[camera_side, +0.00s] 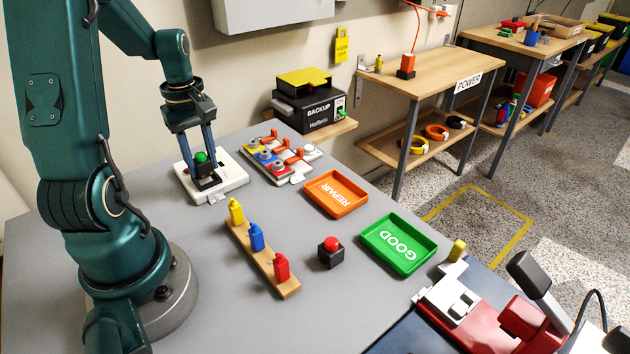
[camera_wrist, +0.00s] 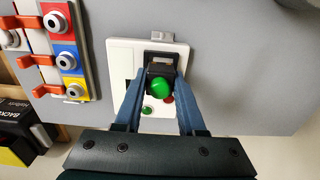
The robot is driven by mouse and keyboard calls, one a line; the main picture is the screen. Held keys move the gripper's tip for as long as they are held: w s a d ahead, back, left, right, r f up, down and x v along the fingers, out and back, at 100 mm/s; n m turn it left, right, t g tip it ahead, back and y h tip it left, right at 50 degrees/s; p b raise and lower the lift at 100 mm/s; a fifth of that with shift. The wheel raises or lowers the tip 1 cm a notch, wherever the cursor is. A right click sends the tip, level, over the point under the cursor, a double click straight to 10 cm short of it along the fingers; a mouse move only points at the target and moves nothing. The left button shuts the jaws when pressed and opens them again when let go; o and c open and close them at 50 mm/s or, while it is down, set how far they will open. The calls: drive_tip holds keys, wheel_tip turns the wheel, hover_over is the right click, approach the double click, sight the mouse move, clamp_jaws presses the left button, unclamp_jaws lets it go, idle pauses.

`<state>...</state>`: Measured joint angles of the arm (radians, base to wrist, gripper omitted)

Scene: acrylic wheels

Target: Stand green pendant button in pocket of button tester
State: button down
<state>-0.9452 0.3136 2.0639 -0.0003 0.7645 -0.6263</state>
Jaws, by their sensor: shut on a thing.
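The green pendant button (camera_side: 202,158) has a black body and a green domed cap; it also shows in the wrist view (camera_wrist: 160,84). My gripper (camera_side: 204,178) is shut on it, one blue finger on each side, and my gripper also shows in the wrist view (camera_wrist: 157,90). The button looks upright, cap up, over the white button tester (camera_side: 232,181). The tester shows in the wrist view (camera_wrist: 121,60) with a small green spot and a red spot near the button.
A board with coloured blocks and orange clamps (camera_side: 280,158) stands right of the tester. An orange REPAIR tray (camera_side: 335,208), a green GOOD tray (camera_side: 432,255), a red-capped button (camera_side: 330,252) and a wooden rack (camera_side: 262,262) of coloured pendants lie nearer the front.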

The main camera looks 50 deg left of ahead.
drive_tip(key=shift+f, duration=0.7)
idle(0.3)
drive_tip(key=shift+r, duration=0.2)
idle(0.3)
drive_tip(key=shift+f, duration=0.2)
idle(3.1)
drive_tip(key=shift+r, duration=0.2)
idle(0.3)
drive_tip(key=shift+f, duration=0.2)
idle(1.2)
drive_tip(key=shift+r, duration=0.2)
idle(0.3)
drive_tip(key=shift+c, duration=2.1)
unclamp_jaws()
